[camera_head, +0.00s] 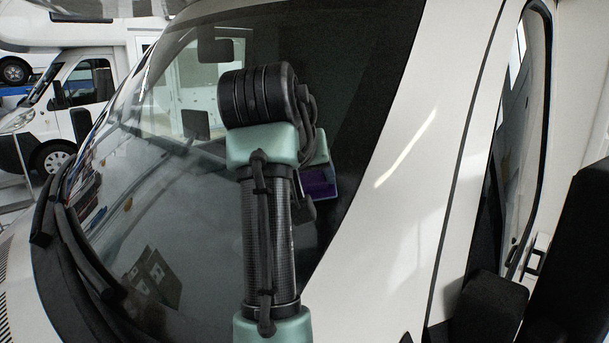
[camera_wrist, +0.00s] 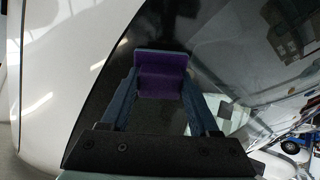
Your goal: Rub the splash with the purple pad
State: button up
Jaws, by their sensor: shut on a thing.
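My gripper (camera_wrist: 163,92) is shut on the purple pad (camera_wrist: 162,80), which sits between its two fingers in the wrist view. The pad also shows in the head view (camera_head: 319,184) as a small purple patch to the right of my arm, in front of the windscreen (camera_head: 170,220). The gripper is mostly hidden behind my arm there. The pad is close to the dark right edge of the glass. I cannot tell whether it touches the glass. I cannot make out the splash in either view.
The white windscreen pillar (camera_head: 415,150) slopes along the right of the glass, with a side window (camera_head: 515,150) beyond it. Black wipers (camera_head: 75,245) lie at the lower left of the windscreen. Another white motorhome (camera_head: 80,90) stands in the background.

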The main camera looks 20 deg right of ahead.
jog(key=shift+w+a, duration=1.35)
jog(key=shift+a, duration=0.25)
jog(key=v, duration=0.6)
jog(key=shift+s, duration=0.1)
jog(key=v, duration=0.3)
jog(key=shift+f, duration=0.1)
dwell(0.4)
